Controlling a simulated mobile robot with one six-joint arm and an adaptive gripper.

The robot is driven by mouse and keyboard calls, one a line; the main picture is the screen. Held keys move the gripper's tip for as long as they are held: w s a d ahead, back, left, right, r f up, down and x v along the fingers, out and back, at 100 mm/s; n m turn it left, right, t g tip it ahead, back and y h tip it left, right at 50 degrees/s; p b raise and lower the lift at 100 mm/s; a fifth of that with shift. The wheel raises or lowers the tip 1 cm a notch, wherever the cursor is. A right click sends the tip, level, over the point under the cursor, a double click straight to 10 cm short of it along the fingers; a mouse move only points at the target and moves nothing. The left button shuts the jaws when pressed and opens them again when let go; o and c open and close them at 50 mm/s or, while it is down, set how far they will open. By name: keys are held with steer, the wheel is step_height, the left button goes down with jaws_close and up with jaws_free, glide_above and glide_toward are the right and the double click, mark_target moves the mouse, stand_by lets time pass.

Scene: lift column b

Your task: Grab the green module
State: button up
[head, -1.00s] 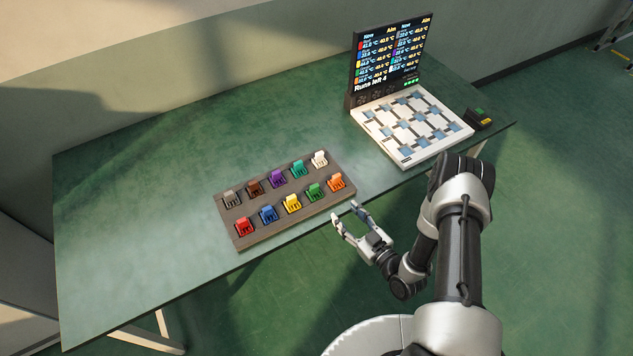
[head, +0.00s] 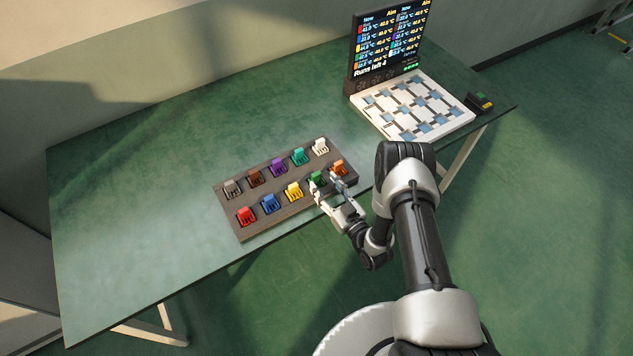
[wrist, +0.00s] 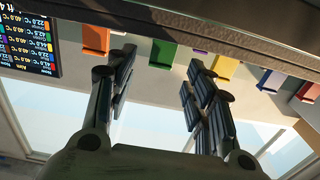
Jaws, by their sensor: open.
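The green module (head: 317,178) stands in the front row of the dark tray (head: 262,219), between the yellow module (head: 293,190) and the orange module (head: 338,167). In the wrist view the green module (wrist: 162,54) shows beyond and between the two open fingertips (wrist: 161,62). Nothing is between the fingers' pads; whether a finger touches the module cannot be told.
A blue module (head: 269,203) and a red module (head: 246,215) share the front row. Several more stand in the back row, including a teal one (head: 299,156). A white grid board (head: 420,131) with an upright screen (head: 388,50) stands at the right. The table's left is clear.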

mark_target(318, 176)
steer(key=shift+b+x, duration=0.7)
steer(key=shift+x, duration=2)
steer(key=shift+c, duration=0.4)
steer(key=shift+s, duration=0.1)
jaws_close()
